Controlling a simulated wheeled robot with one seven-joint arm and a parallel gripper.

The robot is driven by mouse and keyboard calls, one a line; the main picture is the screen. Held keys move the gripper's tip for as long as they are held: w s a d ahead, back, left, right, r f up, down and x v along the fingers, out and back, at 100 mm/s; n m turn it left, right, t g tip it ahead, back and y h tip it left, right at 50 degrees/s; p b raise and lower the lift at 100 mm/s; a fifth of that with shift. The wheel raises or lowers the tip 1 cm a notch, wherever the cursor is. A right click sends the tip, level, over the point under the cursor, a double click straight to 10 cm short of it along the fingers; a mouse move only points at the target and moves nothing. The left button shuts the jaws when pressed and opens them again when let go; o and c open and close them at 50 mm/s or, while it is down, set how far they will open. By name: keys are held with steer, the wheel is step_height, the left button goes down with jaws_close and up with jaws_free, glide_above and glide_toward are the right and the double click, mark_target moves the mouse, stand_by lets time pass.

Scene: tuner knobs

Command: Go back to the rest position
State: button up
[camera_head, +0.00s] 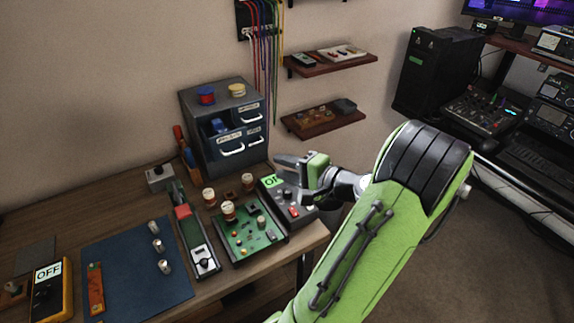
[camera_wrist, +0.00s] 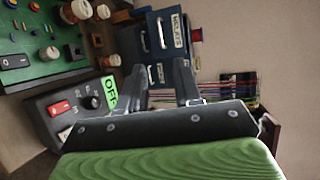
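My gripper (camera_head: 284,162) is in the air above the back right of the workbench, over the dark box with the green OFF label (camera_head: 270,181). In the wrist view my gripper (camera_wrist: 161,72) shows two dark fingers apart with nothing between them, so it is open and empty. The dark box (camera_wrist: 75,104), with a red switch and a black knob, lies left of the fingers there. The green circuit board (camera_head: 246,237) carries several knobs, some with white and brown tops. My green arm reaches in from the lower right of the head view.
A grey drawer cabinet (camera_head: 224,127) stands behind the gripper, with shelves (camera_head: 331,64) and hanging cables (camera_head: 262,40) on the wall. A blue mat (camera_head: 130,285) with several metal knobs and a yellow meter (camera_head: 50,292) reading OFF lie left. Open floor (camera_head: 450,260) is at the right.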

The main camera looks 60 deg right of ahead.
steer(key=shift+s, duration=0.2)
stand_by(0.5)
steer(key=w+a+n+g+y+p, duration=0.1)
steer(key=w+a+n+g+y, duration=0.2)
steer(key=a, duration=0.4)
steer(key=w+a+n+g+p, duration=0.1)
steer(key=w+a+n+g, duration=0.15)
steer(key=a+n, duration=0.4)
steer(key=w+a+n+g+y, duration=0.2)
steer(key=w+a+n+g, duration=0.1)
steer(key=a, duration=0.6)
steer(key=s+a+r+n+g+h+p, duration=0.1)
steer(key=s+a+r+n+h+p, duration=0.1)
steer(key=s+a+r+n, duration=0.5)
steer(key=s+a+h, duration=0.1)
steer(key=s+a, duration=0.1)
steer(key=s, duration=0.2)
steer(key=shift+s+r, duration=0.15)
steer(key=shift+s, duration=0.15)
